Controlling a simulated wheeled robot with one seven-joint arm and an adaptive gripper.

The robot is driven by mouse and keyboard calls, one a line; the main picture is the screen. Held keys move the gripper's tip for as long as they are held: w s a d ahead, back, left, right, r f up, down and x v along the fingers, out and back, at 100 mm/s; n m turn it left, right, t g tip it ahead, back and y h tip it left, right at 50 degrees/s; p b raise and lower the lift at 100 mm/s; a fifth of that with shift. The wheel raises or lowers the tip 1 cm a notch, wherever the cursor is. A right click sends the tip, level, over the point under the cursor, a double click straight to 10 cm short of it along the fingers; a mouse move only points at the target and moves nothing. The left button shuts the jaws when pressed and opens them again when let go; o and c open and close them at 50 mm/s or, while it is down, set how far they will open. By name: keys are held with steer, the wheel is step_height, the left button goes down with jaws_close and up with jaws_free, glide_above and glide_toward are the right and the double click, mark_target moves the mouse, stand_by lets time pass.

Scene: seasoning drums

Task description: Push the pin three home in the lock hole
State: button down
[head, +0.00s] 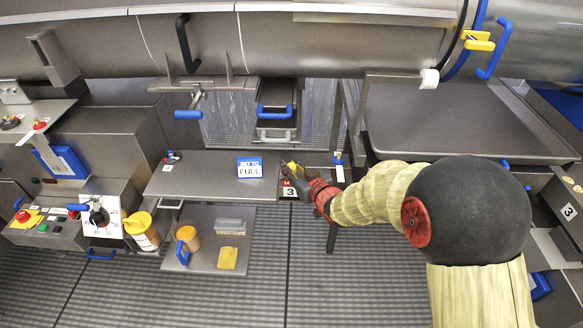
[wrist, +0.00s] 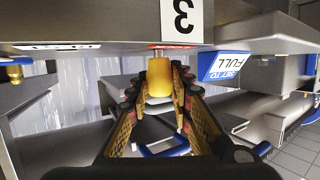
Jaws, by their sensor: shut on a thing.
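My gripper (head: 297,178) is at the edge of the metal shelf, beside the label "3" (head: 289,192). In the wrist view my gripper (wrist: 160,92) has its two padded fingers closed around a yellow pin head (wrist: 160,77). The pin points away from me, toward the metal edge by the "3" label (wrist: 181,17). A short pale shaft shows between the yellow head and that edge. The lock hole itself is hidden, so I cannot tell how deep the pin sits. In the head view a little yellow (head: 292,166) shows at the fingertips.
A blue-and-white "FULL" sign (head: 250,167) stands on the shelf left of my gripper. A blue-topped pin (head: 338,157) stands close to its right. Large drums run along the back.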

steer(key=shift+f+b, duration=0.3)
steer(key=shift+f, duration=0.15)
steer(key=c, duration=1.6)
jaws_free()
steer(key=shift+o, duration=0.5)
steer(key=shift+s+r, duration=0.1)
steer(key=v, duration=1.1)
steer(key=shift+s+d, duration=0.25)
steer(key=shift+s, duration=0.05)
